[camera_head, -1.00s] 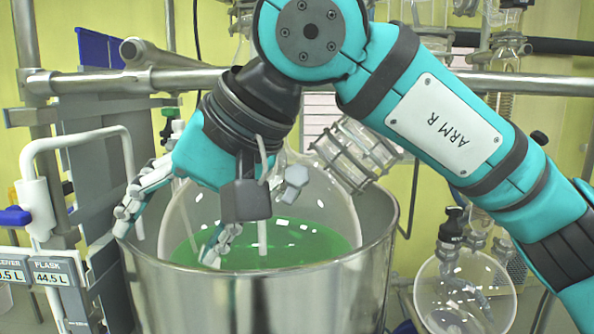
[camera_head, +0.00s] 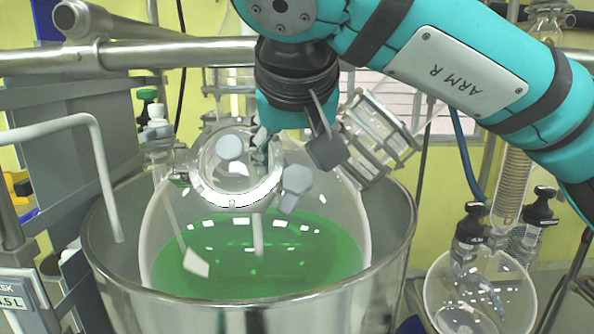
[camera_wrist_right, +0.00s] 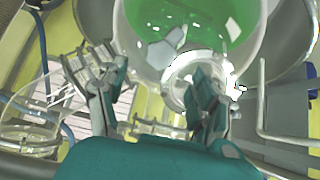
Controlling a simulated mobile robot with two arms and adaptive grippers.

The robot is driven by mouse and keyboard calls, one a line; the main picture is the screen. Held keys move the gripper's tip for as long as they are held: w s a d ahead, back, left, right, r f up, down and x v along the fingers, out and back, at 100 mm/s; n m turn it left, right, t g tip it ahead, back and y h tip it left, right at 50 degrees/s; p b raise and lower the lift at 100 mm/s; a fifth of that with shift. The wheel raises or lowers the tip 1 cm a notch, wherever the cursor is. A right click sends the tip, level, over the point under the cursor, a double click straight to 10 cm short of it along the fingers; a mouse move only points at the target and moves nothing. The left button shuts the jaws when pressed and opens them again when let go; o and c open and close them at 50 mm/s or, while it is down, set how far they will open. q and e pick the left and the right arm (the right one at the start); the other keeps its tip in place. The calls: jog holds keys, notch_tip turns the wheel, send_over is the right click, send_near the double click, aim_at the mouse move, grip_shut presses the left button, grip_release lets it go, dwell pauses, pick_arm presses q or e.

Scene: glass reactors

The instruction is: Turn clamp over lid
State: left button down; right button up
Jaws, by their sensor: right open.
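A large round glass flask (camera_head: 330,225) holding green liquid sits inside a steel vessel (camera_head: 230,318). The round glass lid (camera_head: 236,172) is at its upper front, with a clear ring around its rim. Clamp knobs (camera_head: 297,180) in grey stand out beside the lid; one shows over its upper part. My right gripper (camera_head: 268,145) hangs from above at the lid's upper right, its fingers partly seen behind or through the glass. In the right wrist view my right gripper (camera_wrist_right: 155,92) has its fingers wide apart, one overlapping the lid ring (camera_wrist_right: 182,75). Contact cannot be told. My left gripper is out of view.
A slanted glass neck with a metal coupling (camera_head: 378,130) is close right of my right gripper. A steel rail (camera_head: 180,54) crosses behind. A white bent pipe (camera_head: 98,150) stands at the left. A smaller glass flask (camera_head: 480,295) is at the lower right.

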aim_at(298, 176)
jog(key=p+x, duration=0.1)
jog(key=x, duration=0.4)
jog(key=shift+w+f, duration=0.1)
jog(key=shift+w, duration=0.2)
jog(key=shift+p+x, duration=0.55)
jog(key=shift+x, duration=0.9)
jog(key=shift+f, duration=0.1)
jog(key=shift+s, duration=0.15)
jog(key=c, duration=1.2)
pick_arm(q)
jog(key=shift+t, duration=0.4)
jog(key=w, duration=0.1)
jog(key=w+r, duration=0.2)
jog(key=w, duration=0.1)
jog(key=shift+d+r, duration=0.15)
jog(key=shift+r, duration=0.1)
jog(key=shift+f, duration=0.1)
